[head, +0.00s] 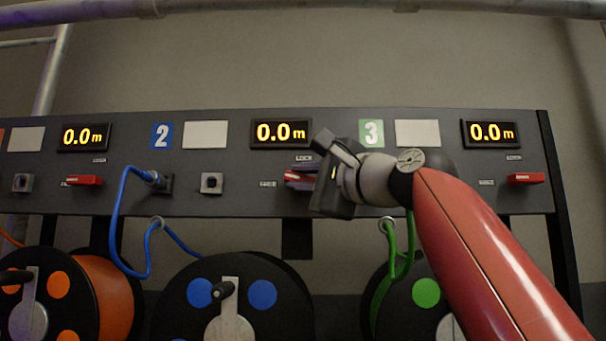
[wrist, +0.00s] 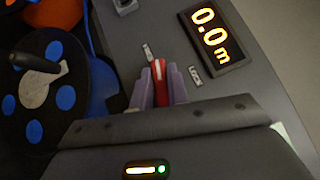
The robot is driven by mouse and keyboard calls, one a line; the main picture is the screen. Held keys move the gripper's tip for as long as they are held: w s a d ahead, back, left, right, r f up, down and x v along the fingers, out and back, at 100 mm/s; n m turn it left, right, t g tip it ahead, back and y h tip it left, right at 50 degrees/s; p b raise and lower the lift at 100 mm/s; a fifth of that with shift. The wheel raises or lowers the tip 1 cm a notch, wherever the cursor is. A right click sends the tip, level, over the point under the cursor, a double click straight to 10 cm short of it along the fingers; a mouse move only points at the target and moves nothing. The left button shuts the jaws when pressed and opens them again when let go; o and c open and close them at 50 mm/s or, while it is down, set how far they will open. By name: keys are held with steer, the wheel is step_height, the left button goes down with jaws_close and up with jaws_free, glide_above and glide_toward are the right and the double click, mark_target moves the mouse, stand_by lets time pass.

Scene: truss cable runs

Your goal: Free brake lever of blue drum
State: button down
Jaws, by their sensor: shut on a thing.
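The blue drum (head: 262,295) with blue dots hangs below the panel section marked 2 (head: 162,135). Its red brake lever (head: 292,178) sits under the middle 0.0 m display (head: 281,133), beside a LOCK label. My gripper (head: 300,178) is shut on this lever; its purple fingers lie on both sides of it. In the wrist view the red lever (wrist: 158,72) shows between the two fingers (wrist: 160,88), and the blue drum (wrist: 40,90) is at the left. The gripper body hides part of the lever's surroundings.
A blue cable (head: 120,230) runs from a plug in panel 2 down to the blue drum. Red levers at the orange (head: 84,180) and green (head: 525,178) sections stand at either side. A green cable (head: 400,245) hangs beside my arm. A metal rail crosses the top.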

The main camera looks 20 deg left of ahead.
stand_by(0.3)
steer(key=c, duration=1.4)
jaws_free()
steer(key=shift+o, duration=0.2)
steer(key=b+v, duration=0.4)
steer(key=v, duration=0.3)
steer(key=shift+s+d, duration=0.25)
steer(key=shift+d, duration=0.05)
steer(key=shift+f, duration=0.1)
